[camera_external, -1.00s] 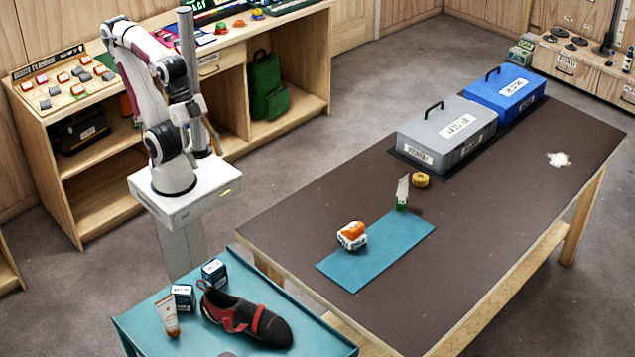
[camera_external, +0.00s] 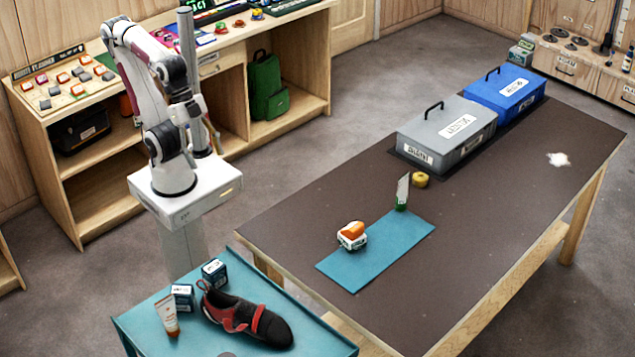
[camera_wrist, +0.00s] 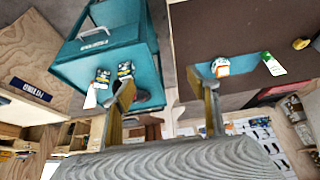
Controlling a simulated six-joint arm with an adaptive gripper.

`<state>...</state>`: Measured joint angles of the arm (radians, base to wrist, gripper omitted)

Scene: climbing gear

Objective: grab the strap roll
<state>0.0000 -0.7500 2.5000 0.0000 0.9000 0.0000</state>
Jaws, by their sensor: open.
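A small yellow roll (camera_external: 420,180), which looks like the strap roll, sits on the dark table top just in front of the grey box. It also shows in the wrist view (camera_wrist: 301,43) near the upper right edge. My gripper (camera_wrist: 167,92) is open in the wrist view, its two fingers wide apart with nothing between them. It is far from the roll, with my arm folded up over its pedestal. In the external view the fingers are too small to make out.
Grey (camera_external: 450,135) and blue (camera_external: 505,90) boxes stand behind. A teal cart (camera_external: 180,340) carries a shoe (camera_external: 245,318). The table's right side is mostly clear.

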